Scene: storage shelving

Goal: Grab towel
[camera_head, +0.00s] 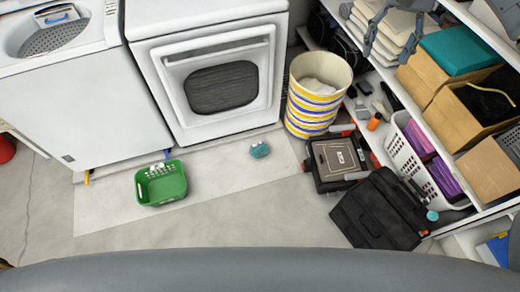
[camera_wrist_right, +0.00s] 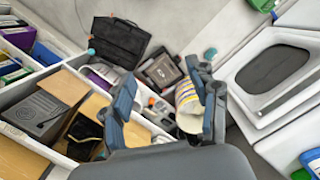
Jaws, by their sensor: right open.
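Several pale folded cloths, possibly towels (camera_head: 392,22), lie stacked on the upper shelf at top right of the head view. My left gripper is not in view.
A green basket (camera_head: 162,184) and a striped hamper (camera_head: 315,92) stand on the floor. A black toolbox (camera_head: 380,210) and a dark case (camera_head: 338,162) lie by the shelving.

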